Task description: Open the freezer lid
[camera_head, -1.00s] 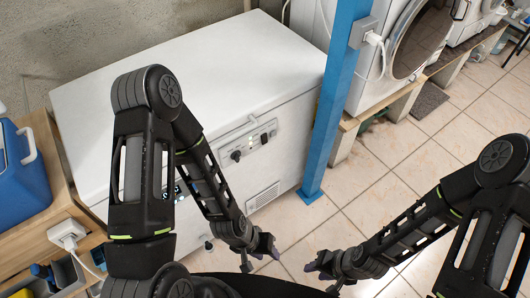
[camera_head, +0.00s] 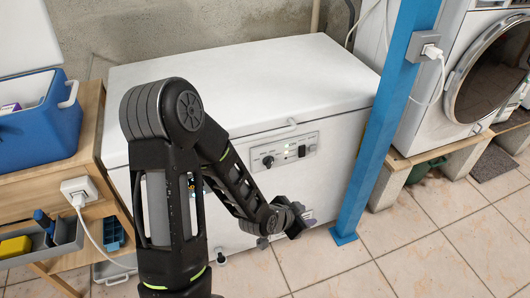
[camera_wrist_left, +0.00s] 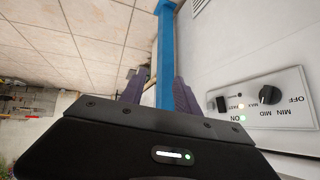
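The white chest freezer (camera_head: 345,150) stands against the wall, and its flat lid (camera_head: 240,78) is shut. A light handle (camera_head: 280,130) sits at the lid's front edge, above the control panel (camera_head: 285,152). My left gripper (camera_head: 304,219) is in front of the freezer, below the panel and apart from the handle. In the left wrist view the gripper (camera_wrist_left: 157,92) has its two purple fingers spread with nothing held between them. The panel (camera_wrist_left: 262,100) shows upside down beside it, and the handle is not in that view. My right gripper is out of view.
A blue post (camera_head: 385,120) stands at the freezer's right front corner, before a white washing machine (camera_head: 450,110). At left, a wooden bench (camera_head: 88,120) holds a blue cooler (camera_head: 40,130). The tiled floor (camera_head: 440,235) at the right front is clear.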

